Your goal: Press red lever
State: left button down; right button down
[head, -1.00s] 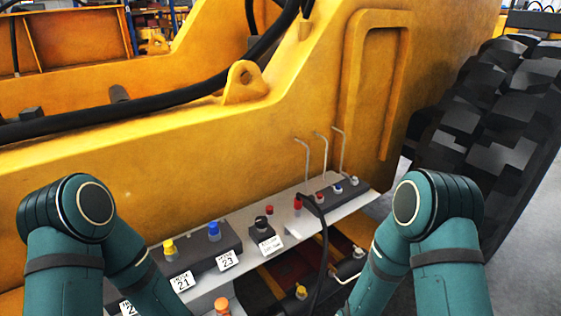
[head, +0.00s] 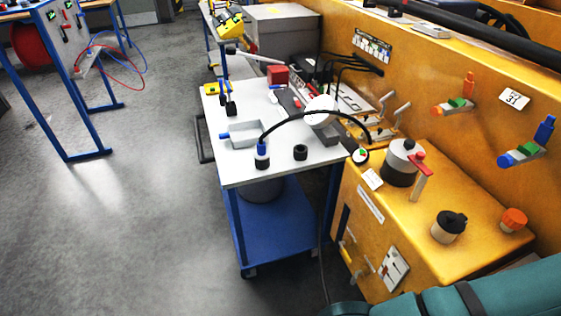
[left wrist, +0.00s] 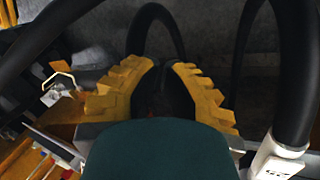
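In the head view, a red-topped lever (head: 421,163) with a pale stem stands on top of the yellow cabinet (head: 395,215), beside a grey and black cylinder (head: 402,160). No gripper is near it in this view. In the left wrist view, my left gripper (left wrist: 159,75) shows two ridged yellow fingers standing apart, with a dark gap between them. The teal link in front hides part of them. My right gripper is in neither view. A teal arm link of mine fills the head view's lower right corner.
A trolley with a white top (head: 235,168) holds a grey tray, black cables and small parts, left of the cabinet. A black knob (head: 448,226) and an orange knob (head: 513,219) sit near the lever. Grey floor (head: 130,220) is open at left. Black hoses (left wrist: 297,75) flank the wrist view.

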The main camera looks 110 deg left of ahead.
aim_at(296, 102)
jog(key=k+l, duration=0.6)
jog(key=u, duration=0.45)
jog(key=k+u, duration=0.15)
jog(key=u, duration=0.3)
jog(key=k+l+u, duration=0.1)
jog(key=u, duration=2.65)
jog(key=l+u, duration=0.3)
jog(key=u, duration=0.35)
jog(key=i+l, duration=0.05)
